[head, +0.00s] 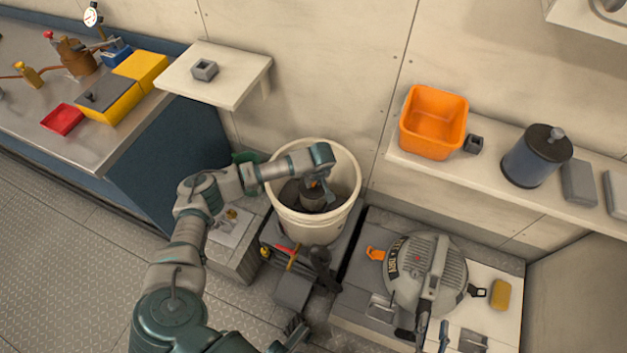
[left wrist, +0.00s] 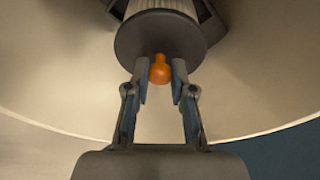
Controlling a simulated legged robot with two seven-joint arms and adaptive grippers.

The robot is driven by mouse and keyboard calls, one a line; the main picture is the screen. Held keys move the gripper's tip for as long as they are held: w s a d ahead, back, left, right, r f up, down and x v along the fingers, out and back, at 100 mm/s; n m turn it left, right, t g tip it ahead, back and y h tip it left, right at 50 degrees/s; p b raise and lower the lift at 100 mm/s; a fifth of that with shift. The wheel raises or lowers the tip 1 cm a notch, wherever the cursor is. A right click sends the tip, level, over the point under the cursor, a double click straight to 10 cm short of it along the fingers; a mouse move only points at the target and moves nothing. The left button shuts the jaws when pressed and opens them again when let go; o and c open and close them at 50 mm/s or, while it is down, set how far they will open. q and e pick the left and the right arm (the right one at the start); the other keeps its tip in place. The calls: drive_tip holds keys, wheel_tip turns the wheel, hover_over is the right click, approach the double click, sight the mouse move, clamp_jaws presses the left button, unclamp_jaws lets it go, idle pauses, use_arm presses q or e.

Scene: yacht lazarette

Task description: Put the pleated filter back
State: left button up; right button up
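The pleated filter (left wrist: 160,38) has a dark round end cap with an orange knob and a pale ribbed body behind it. In the head view its dark cap (head: 312,199) shows inside the mouth of the white bucket (head: 312,229). Whether the filter rests on anything is hidden. My right gripper (head: 293,334) is low at the bottom edge, partly cut off, apart from these things; its opening is unclear.
A grey domed lid (head: 428,275) with an orange latch lies right of the bucket, beside a yellow sponge (head: 500,294). A shelf (head: 480,197) holds an orange bin (head: 433,122) and a blue canister (head: 536,156). A workbench (head: 60,110) stands at left. A small wall shelf (head: 235,75) is mostly clear.

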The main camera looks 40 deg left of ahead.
use_arm(q)
drive_tip(key=o, duration=0.5)
drive_tip(key=shift+c, duration=0.2)
drive_tip(key=v, duration=1.2)
drive_tip(key=shift+f, duration=0.1)
